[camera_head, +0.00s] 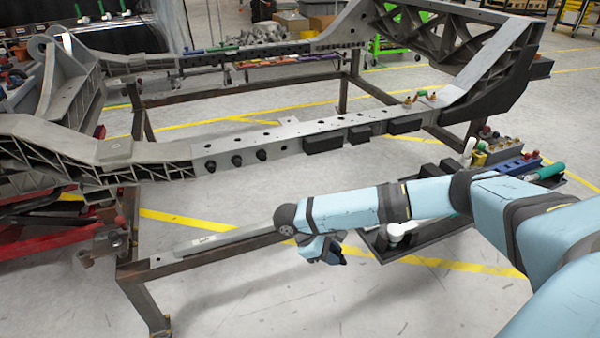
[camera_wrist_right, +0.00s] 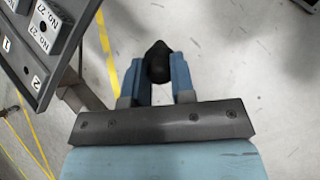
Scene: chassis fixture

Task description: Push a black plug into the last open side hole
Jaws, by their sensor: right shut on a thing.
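My right gripper (camera_head: 330,256) hangs low in front of the chassis in the head view, below the side rail. In the right wrist view its two blue fingers (camera_wrist_right: 160,80) are shut on a black plug (camera_wrist_right: 158,60), with the rounded end sticking out past the fingertips. The chassis side rail (camera_head: 285,134) runs across the head view, with several plugs in its side face, including one black plug (camera_head: 237,161). The held plug is apart from the rail. My left gripper is not in view.
Black blocks (camera_head: 322,143) are mounted along the rail's side. A brown steel stand (camera_head: 150,272) supports the chassis. A dark tray (camera_head: 440,232) with tools lies behind my right forearm. A labelled grey panel (camera_wrist_right: 42,40) is at the wrist view's upper left. Open floor lies in front.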

